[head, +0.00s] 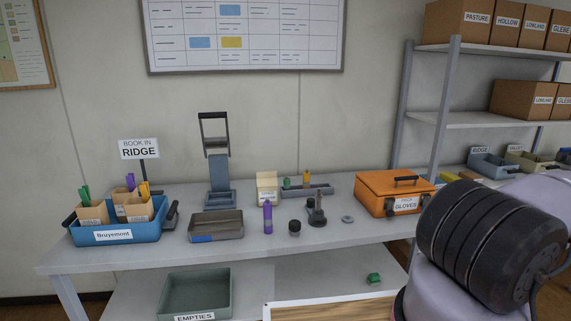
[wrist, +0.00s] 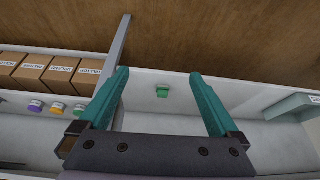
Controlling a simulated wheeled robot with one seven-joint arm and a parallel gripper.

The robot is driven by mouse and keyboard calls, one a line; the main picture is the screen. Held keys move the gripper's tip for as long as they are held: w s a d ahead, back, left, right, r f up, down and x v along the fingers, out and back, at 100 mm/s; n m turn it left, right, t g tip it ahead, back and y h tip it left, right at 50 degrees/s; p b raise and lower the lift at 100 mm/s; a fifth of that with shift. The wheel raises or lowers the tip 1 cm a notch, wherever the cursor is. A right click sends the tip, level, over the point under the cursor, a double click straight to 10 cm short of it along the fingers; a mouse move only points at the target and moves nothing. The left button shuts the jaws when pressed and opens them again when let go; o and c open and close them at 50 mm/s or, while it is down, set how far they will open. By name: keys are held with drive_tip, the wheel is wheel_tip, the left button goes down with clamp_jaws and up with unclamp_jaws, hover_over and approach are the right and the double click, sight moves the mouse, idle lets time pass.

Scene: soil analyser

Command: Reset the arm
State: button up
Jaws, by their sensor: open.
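My gripper shows in the wrist view (wrist: 158,85) with its two teal fingers spread apart and nothing between them. It points over a grey shelf, with a small green object (wrist: 162,91) lying beyond and between the fingertips, apart from them. In the head view the gripper is out of sight; a part of my arm (head: 490,240) fills the lower right. The same kind of green object (head: 374,279) lies on the lower shelf of the bench in the head view.
The bench (head: 260,243) carries a blue bin (head: 115,234), a grey tray (head: 215,225), a purple bottle (head: 267,217), a stand (head: 317,210) and an orange case (head: 396,190). An empties bin (head: 195,292) sits below. A rack (head: 436,115) with boxes stands right.

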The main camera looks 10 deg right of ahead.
drive_tip(key=w+d+r+g, duration=0.15)
drive_tip(key=w+r, duration=0.35)
drive_tip(key=r, duration=0.8)
drive_tip(key=w+a+r+m+h, duration=0.15)
drive_tip(key=a+r, duration=0.25)
drive_tip(key=r, duration=0.6)
drive_tip(key=w+a+r, duration=0.3)
drive_tip(key=a+r, duration=0.1)
drive_tip(key=r, duration=0.6)
drive_tip(key=w+a+r, duration=0.3)
drive_tip(key=r, duration=0.6)
drive_tip(key=s+a+r+m+t, duration=0.1)
drive_tip(key=s+a+r, duration=0.2)
drive_tip(key=a+r, duration=0.45)
drive_tip(key=s+a+r+m+t, duration=0.1)
drive_tip(key=s+a+r, duration=0.2)
drive_tip(key=a+r, duration=0.5)
drive_tip(key=s+a+r+m+t+y, duration=0.2)
drive_tip(key=s+a+r, duration=0.8)
drive_tip(key=s+a, duration=0.2)
drive_tip(key=shift+s+y, duration=0.35)
drive_tip(key=shift+s, duration=0.75)
